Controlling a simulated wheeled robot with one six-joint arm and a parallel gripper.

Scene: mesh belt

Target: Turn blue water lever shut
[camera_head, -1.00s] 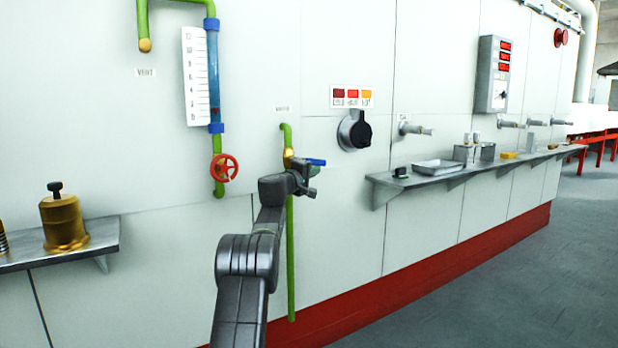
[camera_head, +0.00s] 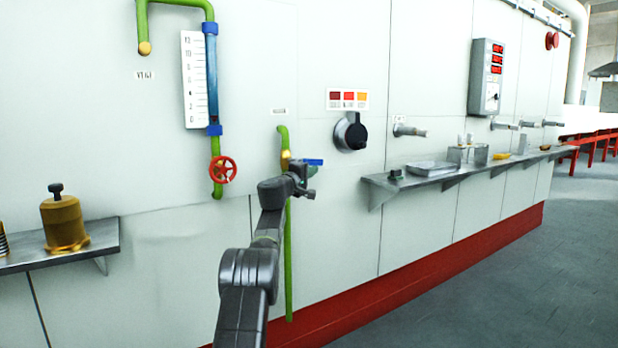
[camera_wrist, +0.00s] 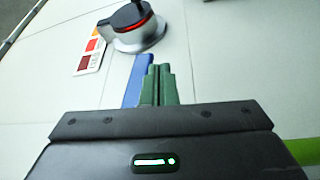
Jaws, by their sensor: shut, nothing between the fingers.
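The blue water lever (camera_head: 314,162) is on a brass valve (camera_head: 286,160) in a vertical green pipe (camera_head: 289,260) on the white wall. The lever sticks out to the right, roughly level and across the pipe. My gripper (camera_head: 304,182) is just below the lever in the head view. In the wrist view the green fingers (camera_wrist: 158,84) are shut together with nothing between them. The blue lever (camera_wrist: 139,80) lies right beside them on the left, not between them. I cannot tell whether they touch it. The lever's near end is hidden behind the gripper body in the wrist view.
A black rotary knob (camera_head: 351,132) sits on the wall to the right, under a colour label (camera_head: 347,99). A metal shelf (camera_head: 440,178) with small items lies further right. A red handwheel (camera_head: 223,170) and a gauge tube (camera_head: 213,80) are to the left.

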